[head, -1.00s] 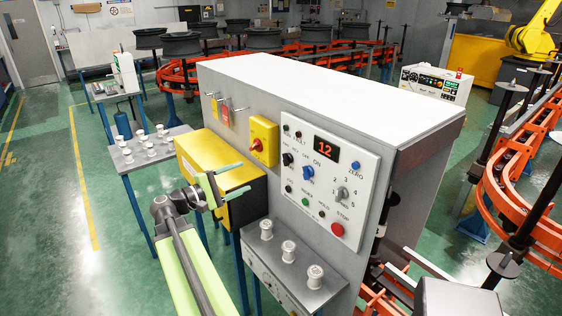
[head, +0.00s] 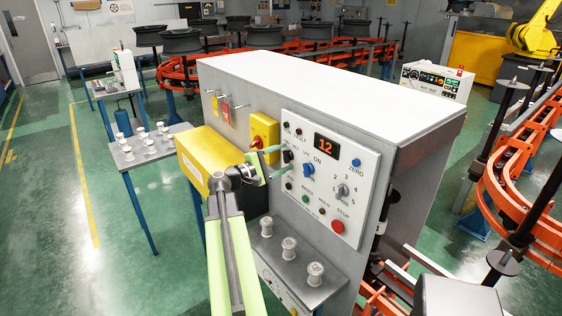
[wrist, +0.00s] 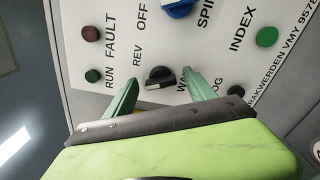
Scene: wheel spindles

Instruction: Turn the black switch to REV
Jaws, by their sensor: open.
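The black switch (wrist: 160,77) is a small knob with a pale mark on the white control panel (head: 372,180). In the wrist view it lies between my two green fingers, with the REV label (wrist: 137,55) just above left of it. I cannot tell for sure which label its mark points to. My gripper (wrist: 161,76) is open, with one finger on each side of the switch and no clear contact. In the head view, my gripper (head: 288,159) reaches the panel's left part, and its fingers partly hide the switch (head: 288,155).
Close by on the panel are a blue knob (head: 308,170), a grey knob (head: 342,190) and a red stop button (head: 338,227). A yellow box with a red rotary handle (head: 264,135) is just left. White spools stand on a shelf (head: 275,262) below.

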